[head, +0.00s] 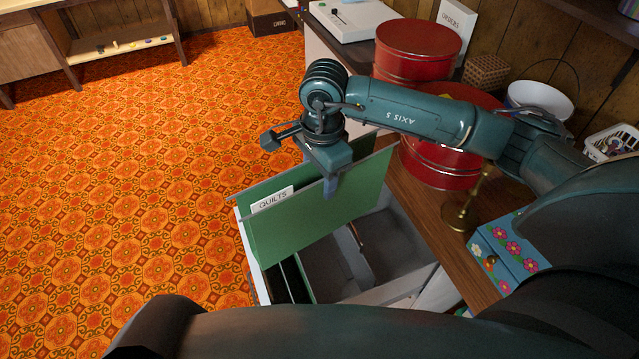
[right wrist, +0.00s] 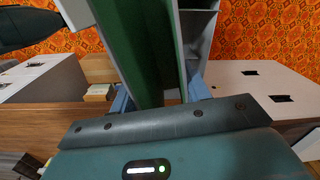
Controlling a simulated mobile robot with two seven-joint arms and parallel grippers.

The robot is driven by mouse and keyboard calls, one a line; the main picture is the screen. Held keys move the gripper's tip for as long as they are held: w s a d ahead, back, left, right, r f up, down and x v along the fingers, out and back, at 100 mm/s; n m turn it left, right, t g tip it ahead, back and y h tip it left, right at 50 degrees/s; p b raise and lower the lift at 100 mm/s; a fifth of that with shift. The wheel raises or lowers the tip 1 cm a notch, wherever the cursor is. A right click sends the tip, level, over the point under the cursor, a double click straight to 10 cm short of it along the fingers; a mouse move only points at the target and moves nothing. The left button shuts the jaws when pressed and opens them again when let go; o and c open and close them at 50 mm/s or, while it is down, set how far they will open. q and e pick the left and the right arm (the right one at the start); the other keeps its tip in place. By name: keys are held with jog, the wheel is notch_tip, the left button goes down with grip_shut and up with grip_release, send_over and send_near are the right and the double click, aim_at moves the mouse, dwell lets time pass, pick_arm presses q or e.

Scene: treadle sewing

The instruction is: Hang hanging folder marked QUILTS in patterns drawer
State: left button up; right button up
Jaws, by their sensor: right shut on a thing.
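The green hanging folder marked QUILTS (head: 300,228) has a white label on its tab and metal rods along its top edges. My right gripper (head: 331,186) is shut on its top edge near the middle. The folder is held upright over the open drawer (head: 325,264), with its rods standing above the drawer's rim. I cannot tell whether its lower edge is inside the drawer or whether any rod end touches a rail. In the right wrist view the green folder (right wrist: 147,50) runs between the blue fingers. My left gripper is not in view.
Dark folders (head: 290,280) show at the drawer's front left, beside bare grey compartments. Red tins (head: 417,52), a brass stand (head: 463,205) and a flowered blue box (head: 510,246) stand on the wooden top to the right. The orange patterned floor (head: 130,180) at left is clear.

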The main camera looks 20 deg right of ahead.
aim_at(317, 180)
jog(key=m, duration=0.2)
jog(key=w+f+m, duration=0.1)
jog(key=m, duration=0.1)
jog(key=shift+f+m, duration=0.2)
jog(key=shift+m, duration=0.1)
jog(key=m, duration=0.2)
jog(key=f+m, duration=0.1)
jog(key=m, duration=0.1)
jog(key=w+f+m, duration=0.1)
jog(key=m, duration=0.1)
jog(key=shift+d+p, duration=0.2)
jog(key=shift+p, duration=0.1)
jog(key=m, duration=0.2)
jog(key=f+m, duration=0.1)
jog(key=m, duration=0.1)
jog(key=f+m, duration=0.1)
jog(key=m, duration=0.1)
jog(key=shift+w+d, duration=0.25)
jog(key=shift+w, duration=0.05)
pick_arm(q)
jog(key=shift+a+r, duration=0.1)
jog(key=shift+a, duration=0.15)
pick_arm(e)
jog(key=m, duration=0.1)
jog(key=f+m, duration=0.1)
jog(key=m, duration=0.1)
jog(key=shift+d+f+m, duration=0.2)
jog(key=shift+f+m, duration=0.05)
jog(key=shift+m, duration=0.15)
jog(key=shift+w, duration=0.1)
